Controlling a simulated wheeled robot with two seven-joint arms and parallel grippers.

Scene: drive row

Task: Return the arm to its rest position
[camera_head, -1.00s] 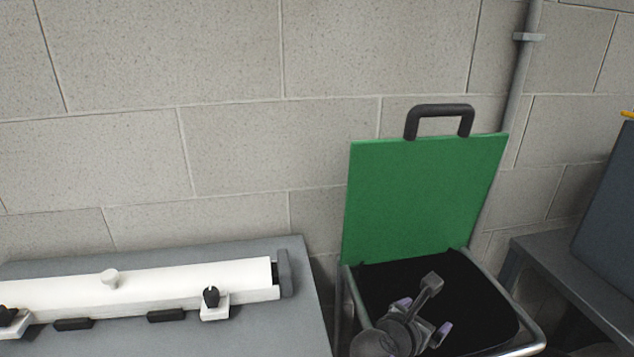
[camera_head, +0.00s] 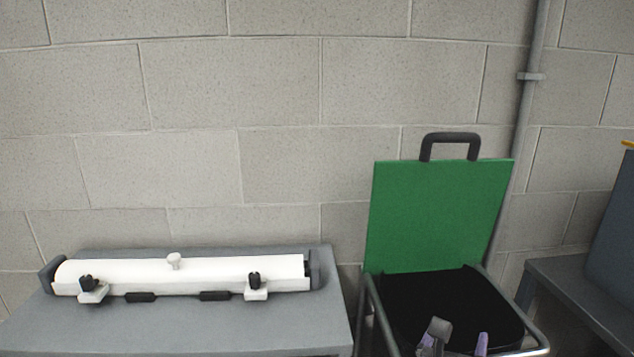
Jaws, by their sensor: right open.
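My right gripper (camera_head: 455,345) is at the bottom edge, in front of the open black bin (camera_head: 400,300). Only its upper part shows, with a grey piece and purple-tinted fingertips set apart. It is open, and nothing shows between the fingers. The rest of my right arm is below the picture. My left gripper is not in view.
The bin's green lid (camera_head: 440,215) stands upright with a black handle (camera_head: 450,137) on top. A grey table (camera_head: 200,332) at left holds a long white device (camera_head: 215,272) with knobs. Another dark table (camera_head: 585,285) stands at right. A block wall and pipe (camera_head: 526,110) are behind.

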